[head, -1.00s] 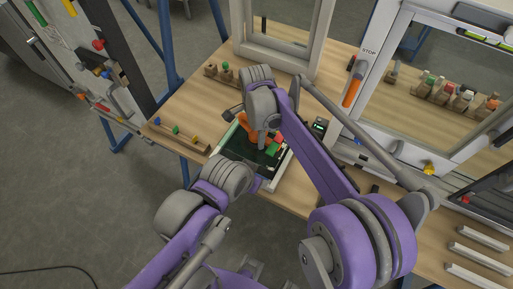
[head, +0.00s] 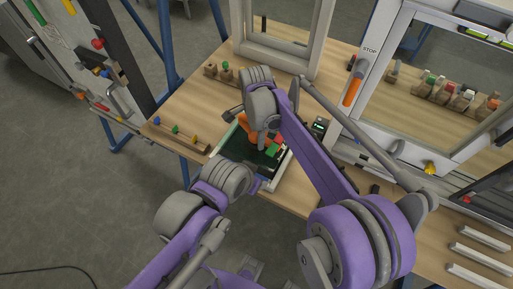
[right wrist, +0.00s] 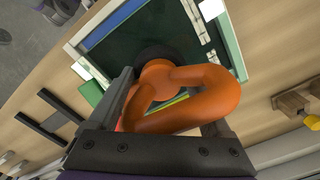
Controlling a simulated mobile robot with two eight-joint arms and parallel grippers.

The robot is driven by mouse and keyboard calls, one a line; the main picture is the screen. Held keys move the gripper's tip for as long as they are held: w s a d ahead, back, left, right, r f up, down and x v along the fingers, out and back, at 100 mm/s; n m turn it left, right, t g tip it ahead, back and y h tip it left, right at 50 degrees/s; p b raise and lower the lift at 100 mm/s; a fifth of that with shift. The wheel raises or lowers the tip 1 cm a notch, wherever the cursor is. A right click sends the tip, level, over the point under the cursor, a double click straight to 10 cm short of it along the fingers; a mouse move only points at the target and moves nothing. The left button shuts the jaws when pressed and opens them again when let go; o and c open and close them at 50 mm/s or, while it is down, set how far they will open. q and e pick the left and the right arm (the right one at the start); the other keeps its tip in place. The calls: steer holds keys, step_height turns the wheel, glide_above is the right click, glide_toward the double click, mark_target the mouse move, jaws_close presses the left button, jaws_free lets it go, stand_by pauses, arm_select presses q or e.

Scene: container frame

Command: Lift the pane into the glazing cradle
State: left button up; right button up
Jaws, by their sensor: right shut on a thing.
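The dark green pane (head: 240,148) lies flat on the bench, edged with pale strips. It also shows in the right wrist view (right wrist: 125,48). An orange loop handle (right wrist: 215,95) with a dark round base stands over the pane; it shows partly in the head view (head: 243,121). My right gripper (right wrist: 165,118) is shut on this handle. I cannot tell whether the pane is raised off its support. I cannot tell which part is the glazing cradle. My left arm comes in low, but its gripper does not show.
A pale upright frame (head: 320,52) stands behind. A wooden rail with coloured pegs (head: 177,134) lies left of the pane. A large white-framed unit with an orange handle (head: 352,90) stands at right. Pale bars (head: 480,255) lie at the front right.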

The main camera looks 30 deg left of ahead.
steer(key=shift+f+b, duration=1.5)
steer(key=shift+f, duration=1.15)
steer(key=o, duration=1.6)
step_height(320, 180, up, 11)
steer(key=shift+f+p, duration=0.1)
steer(key=shift+p, duration=0.2)
